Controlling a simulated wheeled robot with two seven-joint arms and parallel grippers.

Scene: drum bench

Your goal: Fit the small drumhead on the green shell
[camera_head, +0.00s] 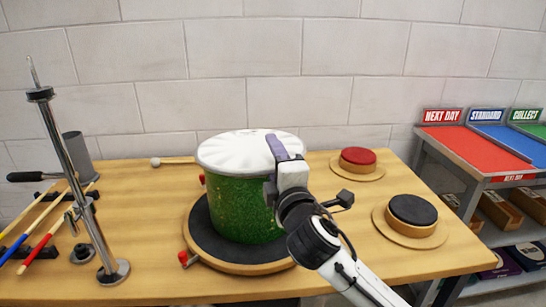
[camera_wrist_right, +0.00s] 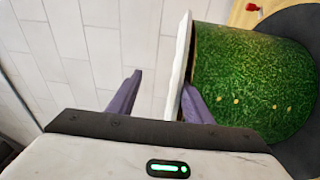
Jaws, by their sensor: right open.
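The green shell (camera_head: 240,205) stands upright on a dark round stand with a wooden rim (camera_head: 255,267). The white drumhead (camera_head: 235,150) lies across the shell's top. I cannot tell whether it is fully seated. My right gripper (camera_head: 273,160) is at the drumhead's right edge, open, with one purple finger over the white top. In the right wrist view, the drumhead's white edge (camera_wrist_right: 180,62) passes between the open fingers of the gripper (camera_wrist_right: 160,84). One finger is beside the green shell (camera_wrist_right: 250,80), the other apart from the drumhead. My left gripper is out of view.
On the table's right are round wooden boards, one with a red-topped piece (camera_head: 358,156), one with a black-topped piece (camera_head: 413,210). A metal post (camera_head: 75,175), grey cylinder (camera_head: 80,152) and coloured sticks (camera_head: 35,230) are at left. A mallet (camera_head: 156,162) lies behind the shell.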

